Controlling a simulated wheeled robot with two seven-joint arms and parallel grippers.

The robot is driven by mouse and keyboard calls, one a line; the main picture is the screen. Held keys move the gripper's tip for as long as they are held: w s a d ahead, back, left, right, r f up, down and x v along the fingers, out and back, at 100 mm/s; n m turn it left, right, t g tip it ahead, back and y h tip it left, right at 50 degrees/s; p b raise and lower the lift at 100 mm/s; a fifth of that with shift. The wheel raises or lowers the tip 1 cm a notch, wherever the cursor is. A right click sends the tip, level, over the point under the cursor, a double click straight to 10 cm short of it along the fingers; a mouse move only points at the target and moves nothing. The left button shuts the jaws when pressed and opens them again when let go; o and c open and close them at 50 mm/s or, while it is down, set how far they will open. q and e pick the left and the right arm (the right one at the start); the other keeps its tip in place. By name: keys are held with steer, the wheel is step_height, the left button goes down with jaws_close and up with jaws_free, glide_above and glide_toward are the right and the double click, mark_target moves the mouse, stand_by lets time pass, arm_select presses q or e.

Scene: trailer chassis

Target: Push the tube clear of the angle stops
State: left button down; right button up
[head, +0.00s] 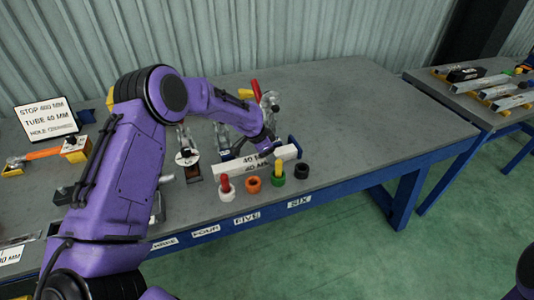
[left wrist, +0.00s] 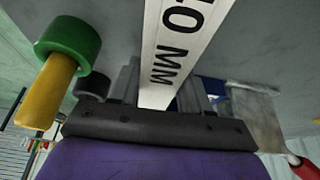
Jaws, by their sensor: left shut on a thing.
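The white tube (head: 245,169), marked 40 MM, lies across the front part of the grey workbench. My left gripper (head: 270,152) is over it from behind and shut on it. In the left wrist view the tube (left wrist: 180,40) runs from the top edge down between the dark fingers (left wrist: 165,92). A small dark-blue upright piece (head: 294,143) stands by the tube's right end. I cannot tell for certain which parts are the angle stops; my gripper and arm hide some of the area behind the tube. My right gripper is not in view.
In front of the tube stand a red peg in a white ring (head: 225,184), an orange ring (head: 253,184), a green ring with a yellow peg (head: 277,178) and a black ring (head: 301,171). A red-handled clamp (head: 257,92) is behind. The bench's right side is clear.

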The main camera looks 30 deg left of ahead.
mark_target(258, 157)
arm_select(q)
steer(key=shift+c, duration=2.2)
jaws_free()
steer(key=shift+r, duration=0.1)
steer(key=b+v, duration=0.1)
steer(key=v, duration=0.9)
steer(key=shift+s+r, duration=0.1)
steer(key=shift+a, duration=0.15)
